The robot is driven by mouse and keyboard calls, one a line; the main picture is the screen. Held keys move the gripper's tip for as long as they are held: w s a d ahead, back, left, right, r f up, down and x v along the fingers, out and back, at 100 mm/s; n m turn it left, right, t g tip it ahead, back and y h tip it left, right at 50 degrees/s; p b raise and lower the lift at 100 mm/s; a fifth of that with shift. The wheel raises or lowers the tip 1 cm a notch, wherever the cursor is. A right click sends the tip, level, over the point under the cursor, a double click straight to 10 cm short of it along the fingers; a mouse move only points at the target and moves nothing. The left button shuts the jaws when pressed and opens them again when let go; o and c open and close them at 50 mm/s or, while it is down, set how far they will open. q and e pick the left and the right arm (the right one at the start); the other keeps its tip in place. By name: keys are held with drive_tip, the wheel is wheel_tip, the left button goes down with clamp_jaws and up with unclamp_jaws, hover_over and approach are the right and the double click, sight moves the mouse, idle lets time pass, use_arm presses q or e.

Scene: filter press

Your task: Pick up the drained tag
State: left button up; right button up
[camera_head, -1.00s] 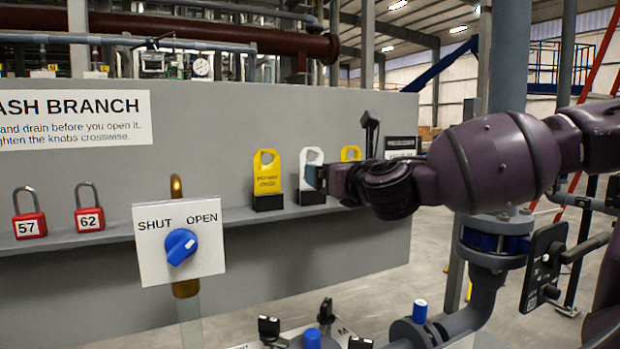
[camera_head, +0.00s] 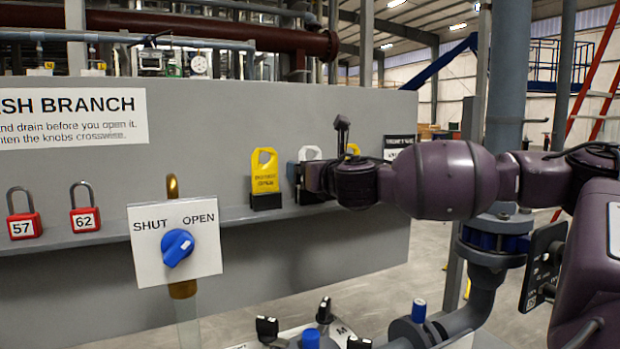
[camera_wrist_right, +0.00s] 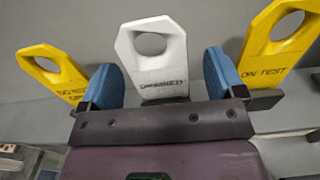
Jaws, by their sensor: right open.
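The drained tag is the white tag (camera_wrist_right: 158,50) with a round hole and dark lettering, standing upright in the middle of the right wrist view. In the head view its top (camera_head: 309,153) shows on the ledge, mostly hidden behind my right gripper (camera_head: 298,174). In the wrist view the blue fingers of my right gripper (camera_wrist_right: 160,72) are apart, one on each side of the white tag. Gaps show between the fingers and the tag's edges. My left gripper is not in view.
A yellow tag (camera_head: 265,172) stands to the left of the white one, and another yellow tag (camera_wrist_right: 280,40) marked ON TEST stands to its right. Red padlocks (camera_head: 84,219) and a blue SHUT/OPEN knob (camera_head: 177,247) are further left. The grey panel (camera_head: 210,130) is behind the tags.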

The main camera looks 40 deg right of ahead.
drive_tip(key=shift+x, duration=1.25)
drive_tip(key=shift+w, duration=0.25)
drive_tip(key=c, duration=1)
drive_tip(key=shift+r, duration=0.45)
wheel_tip(320, 180, up, 17)
drive_tip(key=p, duration=0.4)
drive_tip(key=shift+r, duration=0.15)
wheel_tip(320, 180, up, 11)
drive_tip(key=p, duration=0.5)
hover_over(300, 84)
drive_tip(key=s, duration=0.3)
drive_tip(key=shift+w+a+r, duration=0.1)
drive_tip(key=shift+a+r, duration=0.25)
drive_tip(key=shift+r, duration=0.5)
